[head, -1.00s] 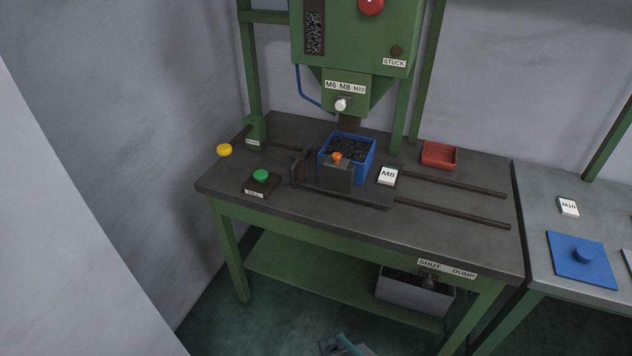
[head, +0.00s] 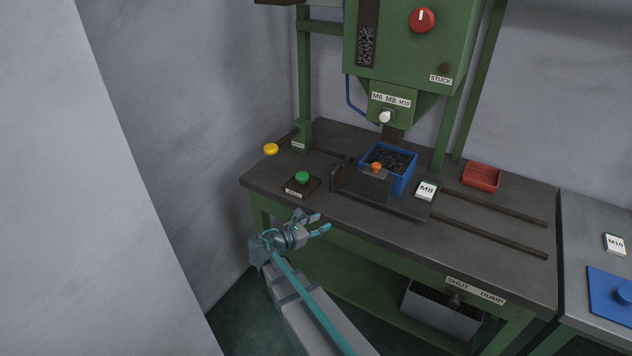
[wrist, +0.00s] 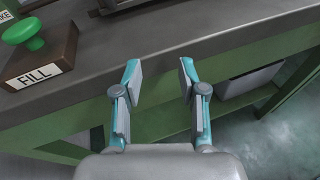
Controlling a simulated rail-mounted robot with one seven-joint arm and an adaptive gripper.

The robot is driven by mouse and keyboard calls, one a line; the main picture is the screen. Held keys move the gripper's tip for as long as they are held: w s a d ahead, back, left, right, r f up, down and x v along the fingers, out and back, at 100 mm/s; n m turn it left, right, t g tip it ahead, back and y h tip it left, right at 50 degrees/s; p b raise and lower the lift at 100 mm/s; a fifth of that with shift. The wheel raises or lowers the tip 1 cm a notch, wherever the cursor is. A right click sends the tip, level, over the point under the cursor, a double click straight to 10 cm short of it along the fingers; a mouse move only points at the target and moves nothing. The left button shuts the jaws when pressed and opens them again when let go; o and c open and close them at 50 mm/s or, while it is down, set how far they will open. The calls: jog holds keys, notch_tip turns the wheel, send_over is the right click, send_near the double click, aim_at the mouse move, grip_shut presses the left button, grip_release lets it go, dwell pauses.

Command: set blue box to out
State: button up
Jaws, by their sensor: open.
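The blue box (head: 400,184) stands upright on the dark bench below the green machine's spout, filled with dark small parts. A dark carriage plate with an orange knob (head: 376,167) stands in front of it and hides part of its near side. My gripper (head: 322,222) is open and empty, in front of the bench's near edge, left of the box and apart from it. In the wrist view my gripper (wrist: 156,75) shows its two teal fingers spread, with the bench edge beyond them. The blue box is not in the wrist view.
A green FILL button (head: 302,176) sits near the bench's front left, with a yellow knob (head: 271,149) behind it. An M8 card (head: 426,191) and a red tray (head: 481,177) lie right of the box. Rails (head: 490,240) run right. A grey bin (head: 440,313) is under the bench.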

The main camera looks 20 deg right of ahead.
jog(key=n+t+h, duration=0.2)
send_near(332, 188)
notch_tip(332, 188, up, 3)
jog(key=p+x, duration=0.1)
jog(key=x, duration=0.2)
jog(key=p+x, duration=0.1)
jog(key=x, duration=0.3)
jog(key=p+x, duration=0.1)
jog(key=x, duration=0.2)
jog(key=shift+w+d+f+p, duration=0.1)
jog(key=shift+w+f+p, duration=0.05)
jog(key=shift+w+p, duration=0.25)
grip_shut()
